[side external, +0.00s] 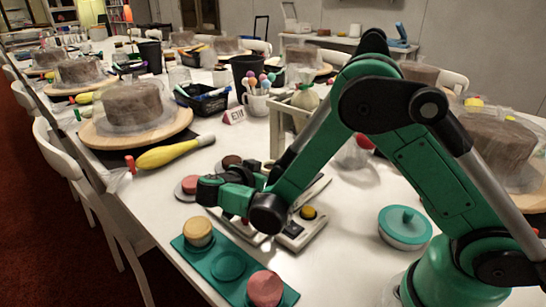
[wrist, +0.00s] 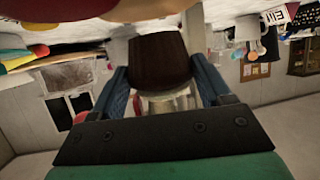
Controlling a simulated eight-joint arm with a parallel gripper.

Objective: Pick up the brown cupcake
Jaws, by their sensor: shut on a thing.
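The brown cupcake (wrist: 160,62) shows dark brown in the middle of the wrist view, between the two blue finger pads. My gripper (wrist: 163,82) is shut on it. In the side external view my gripper (side external: 208,188) is low over the white table, beside a pink cupcake (side external: 190,184). In that view I cannot clearly pick out the held cupcake among the dark gripper parts. A dark brown round thing (side external: 231,160) shows just behind the gripper.
A teal tray (side external: 228,265) at the front carries a tan cupcake (side external: 198,231) and a pink one (side external: 265,288), with an empty round spot between. A teal lidded bowl (side external: 405,226) stands right. A yellow piping bag (side external: 174,154) and a cake turntable (side external: 135,131) lie behind left.

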